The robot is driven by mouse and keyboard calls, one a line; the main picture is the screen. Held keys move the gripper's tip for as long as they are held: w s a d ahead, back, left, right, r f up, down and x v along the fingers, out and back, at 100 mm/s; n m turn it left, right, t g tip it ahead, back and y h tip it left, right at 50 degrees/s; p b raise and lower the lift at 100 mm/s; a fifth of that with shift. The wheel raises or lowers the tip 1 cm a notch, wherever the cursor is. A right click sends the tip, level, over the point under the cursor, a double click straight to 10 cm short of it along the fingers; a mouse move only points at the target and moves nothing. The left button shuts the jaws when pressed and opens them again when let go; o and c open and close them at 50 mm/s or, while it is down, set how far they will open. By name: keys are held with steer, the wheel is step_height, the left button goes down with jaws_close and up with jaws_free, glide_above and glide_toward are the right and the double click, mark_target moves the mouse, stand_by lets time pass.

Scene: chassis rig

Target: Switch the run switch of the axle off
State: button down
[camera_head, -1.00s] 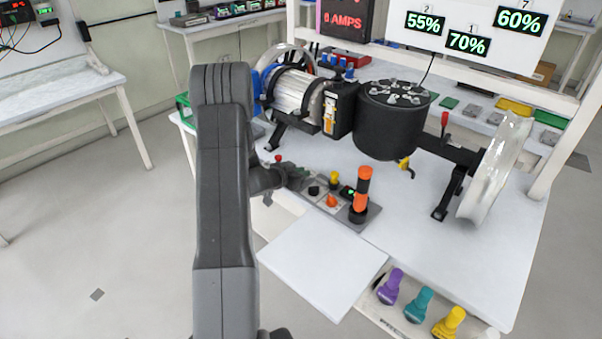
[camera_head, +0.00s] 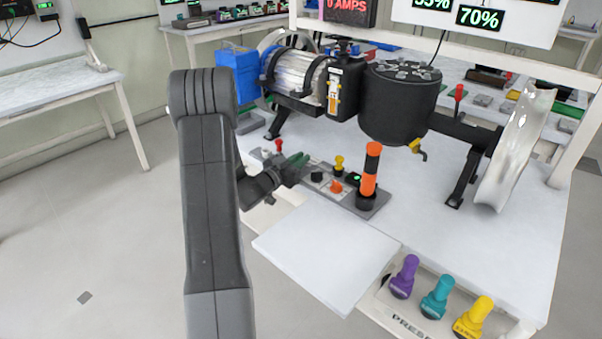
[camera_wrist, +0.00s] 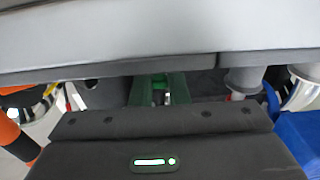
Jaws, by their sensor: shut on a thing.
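The axle rig stands on the white bench, with a silver motor (camera_head: 298,82), a black drum (camera_head: 398,105) and a pale wheel (camera_head: 512,150). A grey control panel (camera_head: 372,205) lies in front of it. My gripper (camera_head: 298,160), with green fingertips, is low over the panel's left part, between a red-tipped lever (camera_head: 279,147) and a black knob (camera_head: 316,177). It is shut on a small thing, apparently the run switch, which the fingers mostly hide. In the wrist view a small pale metallic piece shows between the green fingers (camera_wrist: 162,96). The switch's position cannot be read directly.
An orange-banded stack light (camera_head: 370,172), a yellow button (camera_head: 339,162) and an orange knob (camera_head: 337,187) stand right of my gripper. A red display (camera_head: 347,7) reads 0 AMPS. A blank white board (camera_head: 320,255) and coloured handles (camera_head: 438,297) are in front.

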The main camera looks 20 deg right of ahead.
steer(key=shift+s+a+f+t+h+b, duration=0.25)
steer(key=shift+h+b, duration=0.7)
steer(key=shift+b, duration=1.4)
steer(key=shift+a+f+t+h+b, duration=0.3)
steer(key=shift+h+b, duration=0.65)
steer(key=shift+b, duration=1.35)
steer(key=shift+a+r+h+b, duration=0.15)
steer(key=shift+h+b, duration=0.15)
steer(key=shift+b, duration=0.4)
steer(key=shift+r+t+b, duration=0.2)
steer(key=shift+t+b, duration=0.05)
steer(key=shift+b, duration=0.25)
steer(key=c, duration=1.4)
jaws_free()
steer(key=shift+a, duration=0.15)
steer(key=v, duration=1.3)
steer(key=shift+s+f+p, duration=0.15)
steer(key=shift+f+p, duration=0.25)
steer(key=shift+p, duration=0.05)
